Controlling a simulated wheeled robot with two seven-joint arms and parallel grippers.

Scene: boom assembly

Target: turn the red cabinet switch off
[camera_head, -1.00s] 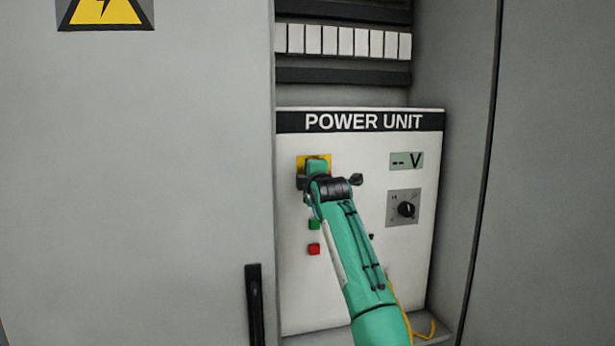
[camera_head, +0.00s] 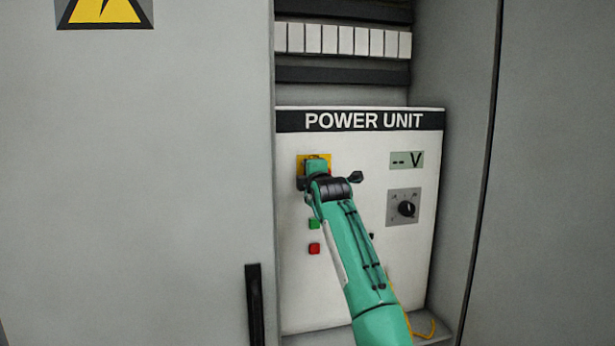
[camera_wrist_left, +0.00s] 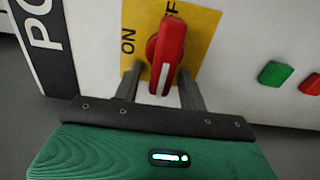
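The red switch (camera_wrist_left: 165,55) has a raised handle with a pale stripe. It sits on a yellow plate (camera_wrist_left: 207,25), with ON printed on one side and a partly hidden OFF label at the top of the left wrist view. My left gripper (camera_wrist_left: 160,74) is open, with one dark finger on each side of the handle; I cannot tell whether either finger touches it. In the head view my left gripper (camera_head: 315,170) is in front of the switch and hides it, leaving edges of the yellow plate (camera_head: 327,159) visible. My right gripper is not in view.
The white POWER UNIT panel (camera_head: 300,290) carries a green button (camera_head: 314,224), a red button (camera_head: 314,249), a black knob (camera_head: 406,209) and a display (camera_head: 406,161) reading "-- V". A grey cabinet door (camera_head: 140,180) with a black handle (camera_head: 254,305) stands left.

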